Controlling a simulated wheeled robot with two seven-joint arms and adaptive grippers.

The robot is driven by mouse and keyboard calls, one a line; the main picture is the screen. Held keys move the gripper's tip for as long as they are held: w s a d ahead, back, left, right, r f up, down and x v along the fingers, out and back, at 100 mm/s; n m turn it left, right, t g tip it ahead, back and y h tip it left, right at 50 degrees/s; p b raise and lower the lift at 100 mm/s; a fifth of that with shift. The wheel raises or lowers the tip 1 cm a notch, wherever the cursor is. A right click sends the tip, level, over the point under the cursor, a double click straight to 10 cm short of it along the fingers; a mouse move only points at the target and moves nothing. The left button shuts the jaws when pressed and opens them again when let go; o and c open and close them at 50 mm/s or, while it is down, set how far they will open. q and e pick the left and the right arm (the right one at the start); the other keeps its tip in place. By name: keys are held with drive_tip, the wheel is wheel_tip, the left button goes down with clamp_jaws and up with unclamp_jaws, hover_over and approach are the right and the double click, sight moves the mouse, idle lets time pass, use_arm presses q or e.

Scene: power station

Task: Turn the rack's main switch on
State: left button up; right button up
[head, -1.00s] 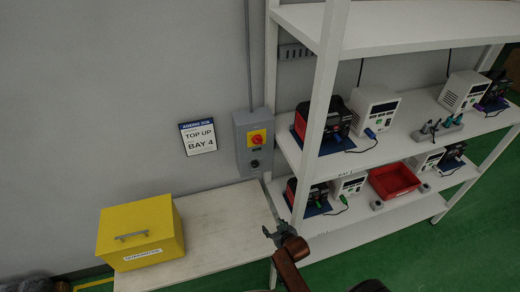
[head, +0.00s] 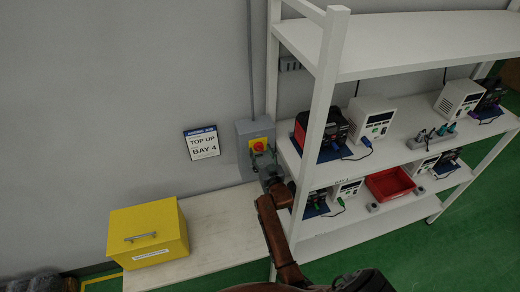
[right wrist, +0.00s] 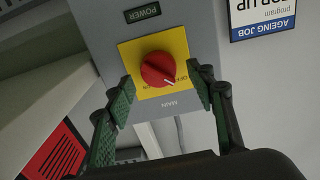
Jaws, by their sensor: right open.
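The main switch is a round red knob (head: 258,146) on a yellow plate, on a grey box (head: 243,140) fixed to the wall beside the rack. In the right wrist view the red knob (right wrist: 158,69) shows large, with a white pointer line towards its lower right, near the word OFF. The yellow plate (right wrist: 128,52) has MAIN lettered under it. My right gripper (right wrist: 161,82) is open, its green-padded fingers to either side of the knob in that view, with no visible grip on it. In the head view the right gripper (head: 264,165) is just below the knob. My left gripper is not in view.
The white rack (head: 322,120) stands close right of the box, holding power units and a red tray (head: 389,184). A yellow box (head: 148,232) sits on a low white bench (head: 215,230).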

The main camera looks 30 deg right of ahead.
drive_tip(key=shift+w+d, duration=0.15)
drive_tip(key=shift+w, duration=0.45)
drive_tip(key=shift+c, duration=0.7)
drive_tip(key=c, duration=1)
